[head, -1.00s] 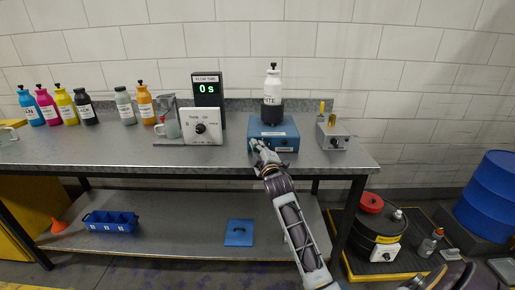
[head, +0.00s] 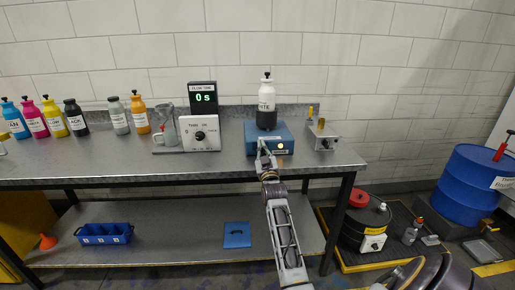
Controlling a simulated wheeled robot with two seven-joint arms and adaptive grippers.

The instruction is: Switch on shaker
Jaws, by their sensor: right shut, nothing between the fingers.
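The shaker is a blue box (head: 289,131) on the back part of the metal bench. A white and black bottle (head: 267,103) stands upright on top of it. A round spot (head: 281,146) on the shaker's front glows yellow. My right gripper (head: 262,149) is shut and empty, with its tips at the left part of the shaker's front. I cannot tell whether the tips touch it, and they hide that part of the front. My left gripper is not in view.
A grey box (head: 321,139) stands to the right. Several coloured bottles line the bench's left side. The bench front (head: 110,170) is clear.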

